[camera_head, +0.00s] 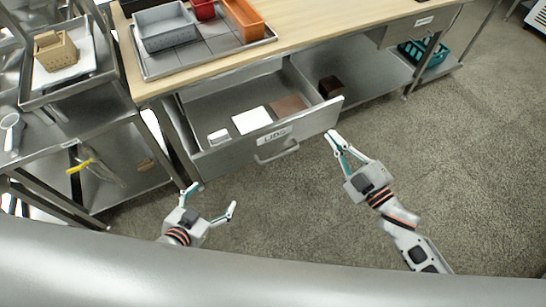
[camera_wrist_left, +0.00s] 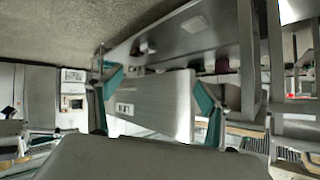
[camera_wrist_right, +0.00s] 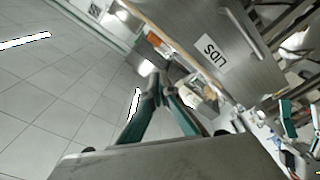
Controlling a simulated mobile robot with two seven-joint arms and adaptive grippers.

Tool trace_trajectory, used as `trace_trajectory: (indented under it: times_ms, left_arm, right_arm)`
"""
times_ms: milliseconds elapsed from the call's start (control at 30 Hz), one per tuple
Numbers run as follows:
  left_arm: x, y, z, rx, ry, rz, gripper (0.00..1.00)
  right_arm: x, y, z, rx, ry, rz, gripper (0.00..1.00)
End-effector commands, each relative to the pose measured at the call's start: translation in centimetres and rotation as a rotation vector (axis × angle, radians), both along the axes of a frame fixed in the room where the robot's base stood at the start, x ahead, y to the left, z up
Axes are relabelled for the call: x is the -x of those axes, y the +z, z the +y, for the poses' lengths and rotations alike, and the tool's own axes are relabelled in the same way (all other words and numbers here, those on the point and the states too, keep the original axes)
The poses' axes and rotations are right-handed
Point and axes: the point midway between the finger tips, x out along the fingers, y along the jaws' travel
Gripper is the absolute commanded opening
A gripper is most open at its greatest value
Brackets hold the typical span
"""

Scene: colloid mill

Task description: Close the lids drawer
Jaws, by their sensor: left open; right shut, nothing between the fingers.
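The lids drawer (camera_head: 230,155) is pulled out from under the wooden-topped table, its grey front marked LIDS with a bar handle (camera_head: 277,153). Inside lie a small white lid (camera_head: 219,136), a white square lid (camera_head: 252,120) and a brown square lid (camera_head: 288,105). My right gripper (camera_head: 335,141) is shut and empty by the drawer front's right end; I cannot tell whether it touches. The right wrist view shows the LIDS label (camera_wrist_right: 208,52) beyond its fingertips (camera_wrist_right: 162,88). My left gripper (camera_head: 208,195) is open and empty, in front of the drawer's left end.
The table (camera_head: 305,33) carries a tray (camera_head: 207,58) with grey, red and orange bins. A dark brown box (camera_head: 330,86) sits on the lower shelf right of the drawer. A steel rack (camera_head: 95,130) stands at left. The floor at right is clear.

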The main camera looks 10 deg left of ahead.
Motion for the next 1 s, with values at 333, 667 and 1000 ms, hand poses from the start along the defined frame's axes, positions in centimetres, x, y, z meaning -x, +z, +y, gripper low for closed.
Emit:
trace_trajectory:
  times_ms: [333, 667, 1000]
  left_arm:
    - [2.3, -7.5, -0.4, -0.015, -0.023, 0.058, 0.78]
    - [2.5, -8.6, -1.1, -0.010, -0.039, 0.061, 0.78]
    - [2.0, -8.0, -0.9, -0.017, -0.043, 0.048, 0.78]
  right_arm:
    - [1.5, -5.9, 5.2, 0.300, 0.461, -0.410, 0.00]
    - [3.5, -10.1, 5.3, 0.424, 0.684, -0.539, 0.00]
    - [2.6, -9.7, 9.7, 0.424, 0.686, -0.548, 0.00]
